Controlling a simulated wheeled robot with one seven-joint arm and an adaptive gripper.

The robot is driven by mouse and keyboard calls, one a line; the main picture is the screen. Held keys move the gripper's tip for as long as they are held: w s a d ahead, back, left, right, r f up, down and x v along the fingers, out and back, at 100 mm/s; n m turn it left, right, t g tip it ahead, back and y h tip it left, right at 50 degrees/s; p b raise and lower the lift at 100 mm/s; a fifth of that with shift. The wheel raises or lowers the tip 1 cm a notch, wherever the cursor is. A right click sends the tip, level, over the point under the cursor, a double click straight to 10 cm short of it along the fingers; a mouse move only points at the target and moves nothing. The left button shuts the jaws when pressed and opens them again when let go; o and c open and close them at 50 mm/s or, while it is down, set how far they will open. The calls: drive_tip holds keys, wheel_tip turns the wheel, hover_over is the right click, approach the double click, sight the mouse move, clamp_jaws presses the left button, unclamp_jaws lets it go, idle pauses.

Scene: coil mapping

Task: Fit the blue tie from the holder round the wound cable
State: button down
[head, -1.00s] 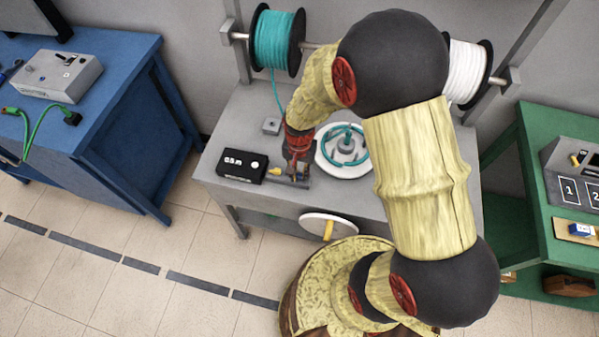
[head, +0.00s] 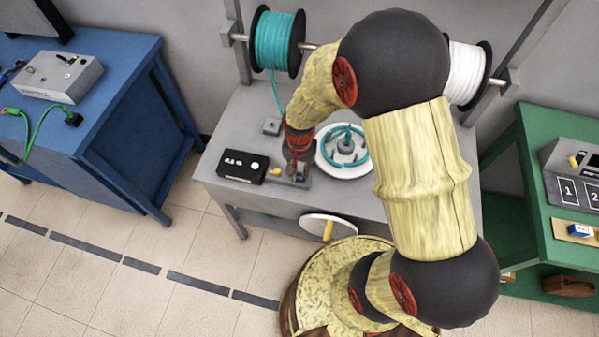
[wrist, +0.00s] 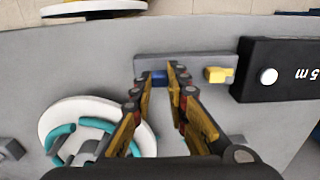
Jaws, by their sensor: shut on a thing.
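The blue tie (wrist: 159,77) sits between my fingertips at the grey holder (wrist: 200,62) in the wrist view. My gripper (wrist: 160,74) is shut on it. In the head view my gripper (head: 298,172) is over the holder, and a speck of the blue tie (head: 299,177) shows at the fingertips. Whether the tie is clear of the holder cannot be told. The teal wound cable (head: 331,137) lies on a white round former (head: 343,173), just right of my gripper. It also shows at lower left in the wrist view (wrist: 63,130), partly hidden by my gripper.
A yellow tie (wrist: 219,75) sits on the holder, beside a black length counter (head: 241,166). A teal spool (head: 275,42) and a white spool (head: 466,72) hang behind the bench. A small grey block (head: 271,126) stands behind the counter.

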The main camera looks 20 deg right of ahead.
sight(299, 174)
drive_tip(key=shift+r+p, duration=0.5)
drive_tip(key=shift+r, duration=0.2)
drive_tip(key=shift+r+p, duration=1.35)
drive_tip(key=shift+r, duration=0.35)
drive_tip(key=shift+f, duration=0.1)
